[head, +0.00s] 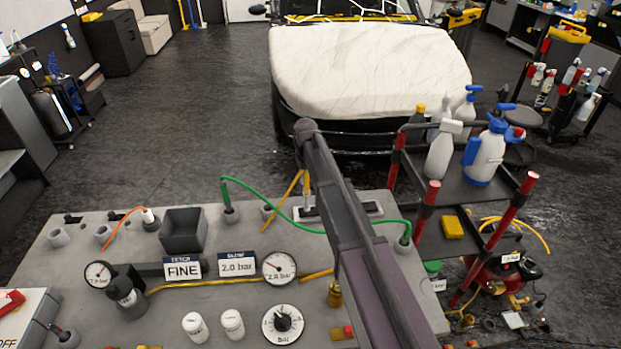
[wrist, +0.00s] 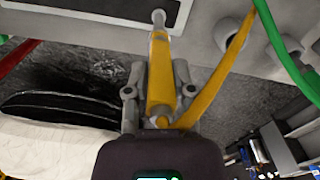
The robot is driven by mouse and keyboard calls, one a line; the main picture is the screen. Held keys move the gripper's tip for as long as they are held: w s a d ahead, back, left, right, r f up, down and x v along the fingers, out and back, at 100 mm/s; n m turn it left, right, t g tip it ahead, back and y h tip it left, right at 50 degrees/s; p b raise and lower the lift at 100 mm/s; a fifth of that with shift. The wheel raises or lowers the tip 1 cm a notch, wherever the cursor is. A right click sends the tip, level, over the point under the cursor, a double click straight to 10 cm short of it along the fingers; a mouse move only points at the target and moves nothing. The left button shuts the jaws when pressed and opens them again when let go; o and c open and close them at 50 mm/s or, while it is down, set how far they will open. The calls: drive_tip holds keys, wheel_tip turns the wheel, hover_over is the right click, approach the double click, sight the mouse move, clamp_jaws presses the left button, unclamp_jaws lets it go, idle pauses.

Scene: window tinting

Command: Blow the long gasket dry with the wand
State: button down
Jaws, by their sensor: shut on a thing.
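My gripper (wrist: 159,82) is shut on the yellow air wand (wrist: 160,65), with a finger on each side of it. The wand's pale nozzle (wrist: 158,17) points toward a light-framed plate with a dark inset (wrist: 85,6) on the bench; I cannot tell if it touches. A yellow hose (wrist: 225,65) runs from the wand's rear. In the head view my arm hides most of the gripper, and part of the yellow wand (head: 306,184) shows beside it. The plate (head: 368,209) lies near the bench's far edge, partly behind my arm. I cannot clearly make out the long gasket.
The grey bench (head: 225,310) holds gauges, a dial (head: 283,323), a FINE sign (head: 183,268), an open dark box (head: 183,230) and white bottles. A green hose (head: 270,205) arches close to the plate. A bottle cart (head: 455,190) stands right; a covered car hood (head: 365,70) is beyond.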

drive_tip(key=shift+s+a, duration=0.1)
drive_tip(key=shift+a, duration=0.65)
drive_tip(key=shift+r+p, duration=3)
